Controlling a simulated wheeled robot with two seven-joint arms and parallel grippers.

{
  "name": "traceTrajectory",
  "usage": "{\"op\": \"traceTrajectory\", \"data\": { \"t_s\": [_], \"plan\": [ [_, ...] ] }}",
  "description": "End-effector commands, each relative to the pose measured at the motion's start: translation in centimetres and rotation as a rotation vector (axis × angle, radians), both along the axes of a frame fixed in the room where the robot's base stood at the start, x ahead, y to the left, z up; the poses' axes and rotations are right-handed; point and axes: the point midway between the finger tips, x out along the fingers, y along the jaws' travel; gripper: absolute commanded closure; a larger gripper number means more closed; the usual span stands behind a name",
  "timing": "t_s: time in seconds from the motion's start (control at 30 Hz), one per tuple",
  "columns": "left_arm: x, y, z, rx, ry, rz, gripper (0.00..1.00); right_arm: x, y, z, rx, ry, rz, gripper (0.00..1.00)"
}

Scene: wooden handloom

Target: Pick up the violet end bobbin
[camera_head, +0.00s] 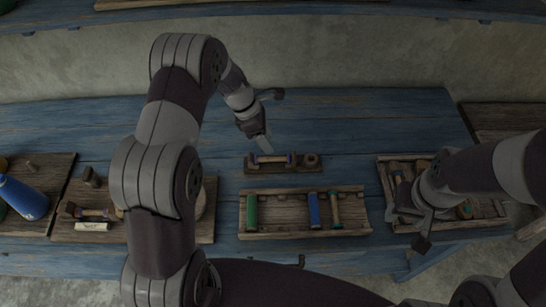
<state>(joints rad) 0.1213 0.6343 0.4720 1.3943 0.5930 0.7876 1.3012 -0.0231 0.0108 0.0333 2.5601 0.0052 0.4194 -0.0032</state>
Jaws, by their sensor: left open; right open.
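A bobbin with violet ends (272,159) lies across a small dark wooden stand (290,169) at the middle of the blue table. My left gripper (265,146) is open and points down just above and behind this bobbin, with its tips close to it. I cannot tell whether they touch.
A blue bottle-like object (24,197) lies at far left. The table behind the stand is clear (360,120).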

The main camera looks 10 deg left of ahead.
Motion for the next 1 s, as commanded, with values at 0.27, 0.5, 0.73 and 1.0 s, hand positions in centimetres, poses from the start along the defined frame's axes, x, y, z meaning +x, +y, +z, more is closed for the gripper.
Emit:
{"op": "traceTrajectory", "data": {
  "t_s": [0.27, 0.5, 0.73, 1.0],
  "plan": [
    [-0.3, -1.8, -3.4, 0.0, 0.001, -0.003, 0.49, 0.0, 0.0, 0.9, 0.0, 0.0, 0.0, 0.49],
    [-0.3, -3.1, -6.5, 0.002, -0.003, -0.002, 0.49, 0.0, 0.0, 1.1, 0.0, 0.0, 0.0, 0.49],
    [-0.3, -3.1, -6.6, 0.002, -0.003, -0.002, 0.62, 0.0, 0.0, 1.1, 0.0, 0.0, 0.0, 0.49],
    [-0.3, -3.1, -6.5, 0.002, -0.003, -0.002, 1.0, 0.0, 0.0, 1.1, 0.0, 0.0, 0.0, 0.49]
  ]
}}
